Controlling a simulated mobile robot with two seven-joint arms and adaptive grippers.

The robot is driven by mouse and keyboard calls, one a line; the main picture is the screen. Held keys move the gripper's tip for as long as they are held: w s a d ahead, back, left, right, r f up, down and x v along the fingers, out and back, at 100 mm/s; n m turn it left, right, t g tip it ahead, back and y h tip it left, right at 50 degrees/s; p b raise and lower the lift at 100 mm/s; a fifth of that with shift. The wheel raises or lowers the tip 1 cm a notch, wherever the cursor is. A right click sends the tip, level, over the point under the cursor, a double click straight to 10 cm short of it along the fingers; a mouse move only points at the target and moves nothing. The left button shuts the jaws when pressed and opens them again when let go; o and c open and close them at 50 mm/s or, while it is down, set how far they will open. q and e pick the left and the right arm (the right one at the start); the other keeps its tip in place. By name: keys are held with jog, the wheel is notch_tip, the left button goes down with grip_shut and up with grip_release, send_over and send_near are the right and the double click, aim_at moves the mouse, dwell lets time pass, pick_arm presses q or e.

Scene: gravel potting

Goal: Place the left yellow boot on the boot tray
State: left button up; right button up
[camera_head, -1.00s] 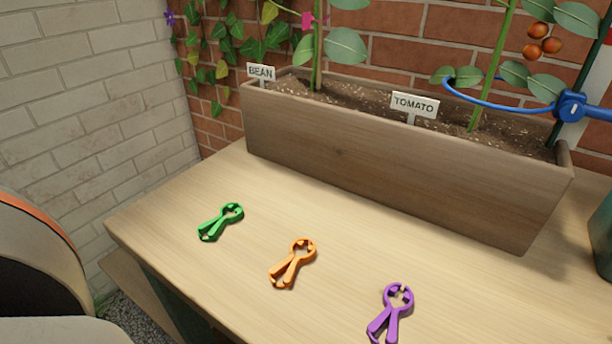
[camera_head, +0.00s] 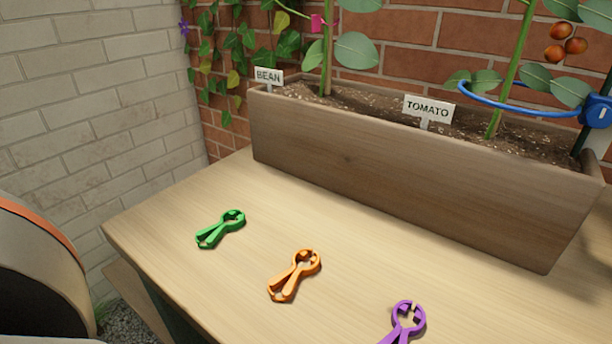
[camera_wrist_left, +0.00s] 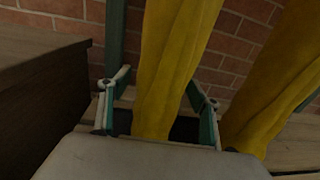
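Two yellow boots show in the left wrist view. One yellow boot (camera_wrist_left: 172,65) rises in the middle, and the other yellow boot (camera_wrist_left: 272,85) leans at the right; their tops are cut off by the frame. My left gripper (camera_wrist_left: 158,79) is open, with one finger on each side of the middle boot. A gap shows between the boot and the fingers. I cannot tell which boot is the left one of the pair. No boot tray can be made out in either view. My right gripper is not in view.
In the head view, green (camera_head: 220,229), orange (camera_head: 294,275) and purple (camera_head: 405,322) clips lie on the wooden bench (camera_head: 190,285). A wooden planter (camera_head: 400,180) stands at the back against the brick wall. In the wrist view, a dark wooden block (camera_wrist_left: 40,105) is at the left.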

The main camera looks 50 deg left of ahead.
pick_arm(q)
jog(key=s, duration=0.3)
jog(key=s+d, duration=0.1)
jog(key=s, duration=0.3)
jog(key=s+p, duration=0.1)
jog(key=s, duration=0.2)
jog(key=shift+s+d, duration=0.2)
jog(key=shift+d, duration=0.2)
jog(key=shift+s+d, duration=0.1)
jog(key=shift+s, duration=0.65)
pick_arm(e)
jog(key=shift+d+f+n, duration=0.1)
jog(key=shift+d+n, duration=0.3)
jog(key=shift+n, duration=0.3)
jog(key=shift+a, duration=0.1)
